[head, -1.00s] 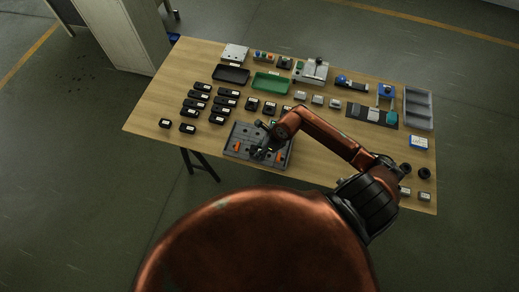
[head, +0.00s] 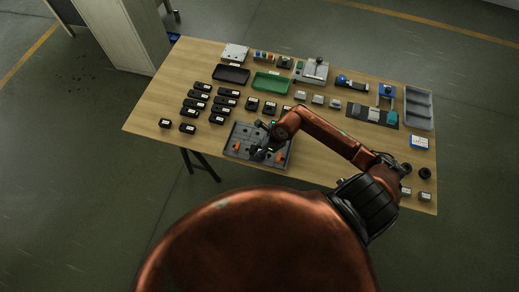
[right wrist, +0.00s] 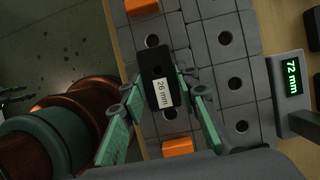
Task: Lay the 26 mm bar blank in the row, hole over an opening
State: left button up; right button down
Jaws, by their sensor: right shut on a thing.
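My right gripper (right wrist: 155,90) is shut on the 26 mm bar blank (right wrist: 160,68), a short dark block with a white "26 mm" label and a hole toward its far end. The blank is between the two green fingers, over the grey fixture (right wrist: 215,85). The fixture has rows of blocks with round openings, and orange pieces (right wrist: 177,147) at two places. Whether the blank touches the fixture, and what lies under its hole, I cannot tell. In the head view the right gripper (head: 262,152) is over the fixture (head: 240,134). My left gripper is not in view.
A display reading "72 mm" (right wrist: 291,76) stands at the fixture's right side. Several black labelled blocks (head: 195,104) lie behind and left of the fixture. A green tray (head: 271,82) and a black tray (head: 231,74) stand farther back.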

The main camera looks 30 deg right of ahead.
jog(key=c, duration=1.4)
grip_release()
jog(key=shift+f, duration=0.1)
jog(key=o, duration=0.5)
jog(key=shift+c, duration=0.2)
jog(key=shift+r+p, duration=2.3)
jog(key=shift+r, duration=1.25)
